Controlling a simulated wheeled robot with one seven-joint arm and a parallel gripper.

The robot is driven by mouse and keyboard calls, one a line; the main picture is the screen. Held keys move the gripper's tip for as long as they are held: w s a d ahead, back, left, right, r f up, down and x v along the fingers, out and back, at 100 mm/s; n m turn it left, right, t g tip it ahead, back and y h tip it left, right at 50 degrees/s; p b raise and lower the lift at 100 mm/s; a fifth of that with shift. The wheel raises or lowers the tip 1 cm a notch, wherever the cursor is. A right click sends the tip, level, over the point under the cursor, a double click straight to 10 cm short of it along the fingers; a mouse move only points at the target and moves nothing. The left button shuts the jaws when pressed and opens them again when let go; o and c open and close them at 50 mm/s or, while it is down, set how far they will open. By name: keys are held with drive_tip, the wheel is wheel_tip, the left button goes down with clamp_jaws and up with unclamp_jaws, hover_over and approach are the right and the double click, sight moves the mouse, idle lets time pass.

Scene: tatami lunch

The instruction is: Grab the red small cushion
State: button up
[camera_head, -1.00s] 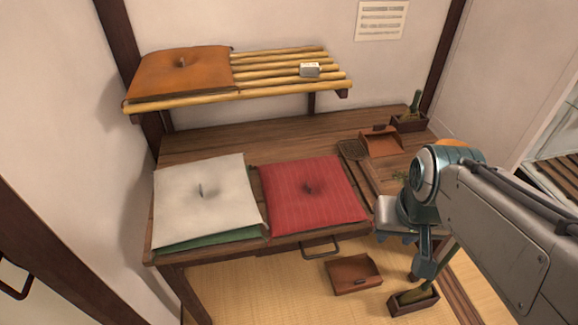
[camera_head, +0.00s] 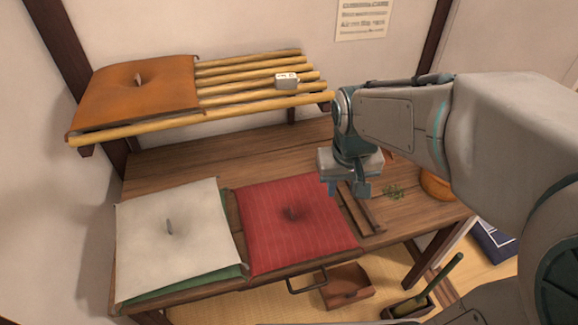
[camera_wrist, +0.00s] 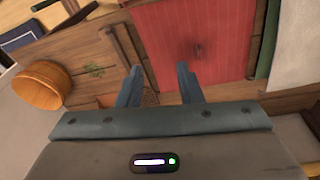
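The red cushion (camera_head: 290,222) lies flat on the wooden table, with a dark tuft at its middle. It also shows in the wrist view (camera_wrist: 215,45), ahead of the fingers. My gripper (camera_head: 349,188) hangs above the table at the cushion's upper right corner, pointing down. In the wrist view its two fingers (camera_wrist: 160,80) are apart with nothing held between them. The right finger in that view overlaps the cushion's edge, and I cannot tell the height gap.
A white cushion (camera_head: 172,238) lies left of the red one, over a green one (camera_head: 185,288). An orange cushion (camera_head: 138,88) and a small grey box (camera_head: 287,81) sit on the slatted shelf (camera_head: 245,94) above. A wooden bucket (camera_wrist: 42,86) stands at the table's right.

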drive_tip(key=w+a+f+n+g, duration=0.2)
drive_tip(key=w+a+f, duration=0.65)
drive_tip(key=w, duration=0.25)
hover_over(291, 210)
drive_tip(key=f, duration=0.8)
drive_tip(key=shift+d+f, duration=0.25)
drive_tip(key=shift+d, duration=0.1)
drive_tip(key=shift+a+f, duration=0.15)
drive_tip(key=shift+f, duration=1.2)
drive_tip(key=shift+a+f, duration=0.1)
drive_tip(key=shift+f, duration=1.25)
clamp_jaws()
